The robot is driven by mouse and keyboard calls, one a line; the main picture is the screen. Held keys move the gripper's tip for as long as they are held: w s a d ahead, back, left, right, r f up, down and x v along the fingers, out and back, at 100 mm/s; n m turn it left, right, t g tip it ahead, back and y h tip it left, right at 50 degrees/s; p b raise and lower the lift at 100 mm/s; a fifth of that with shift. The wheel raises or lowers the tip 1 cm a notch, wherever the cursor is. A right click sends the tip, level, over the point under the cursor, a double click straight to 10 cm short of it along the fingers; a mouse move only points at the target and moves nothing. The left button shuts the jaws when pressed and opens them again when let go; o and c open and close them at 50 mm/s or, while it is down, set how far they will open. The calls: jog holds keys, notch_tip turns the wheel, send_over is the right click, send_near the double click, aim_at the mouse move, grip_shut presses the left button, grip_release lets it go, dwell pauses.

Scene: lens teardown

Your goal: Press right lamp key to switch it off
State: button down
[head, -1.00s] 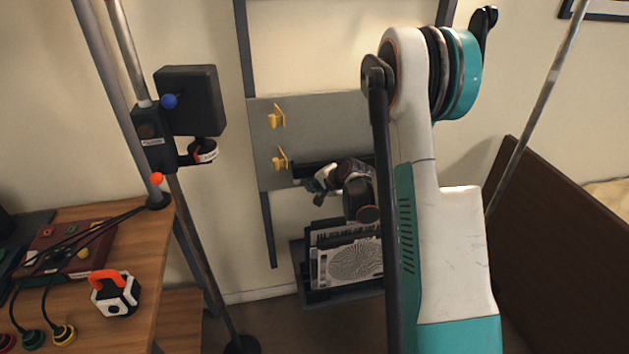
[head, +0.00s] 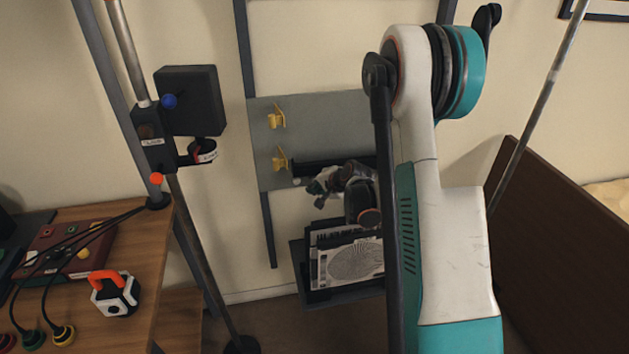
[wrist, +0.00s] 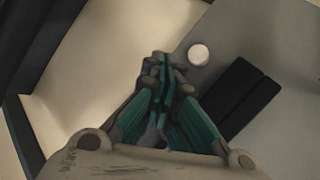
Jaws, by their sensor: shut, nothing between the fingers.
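My gripper (head: 318,188) is in front of the lower left part of a grey wall panel (head: 345,122). Its fingers are together and empty; the wrist view shows the closed fingertips (wrist: 160,65) over the panel's edge. A small round white knob or button (wrist: 198,54) is on the panel just right of the fingertips, apart from them in the picture. It also shows in the head view (head: 297,182), left of my gripper. I cannot tell whether it is the right lamp key. No lamp key is clearly recognisable.
Two yellow hooks (head: 277,116) are on the panel. A dark bar (wrist: 240,98) lies right of the fingers. A rack (head: 345,262) with a patterned plate is below. A wooden table (head: 140,250) with cables and a black lamp-like box (head: 190,98) on a pole are at left.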

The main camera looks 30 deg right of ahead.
jog(key=shift+s, duration=0.15)
jog(key=s+a, duration=0.1)
jog(key=s, duration=0.4)
jog(key=shift+s+a, duration=0.35)
jog(key=shift+s, duration=0.05)
dwell(0.4)
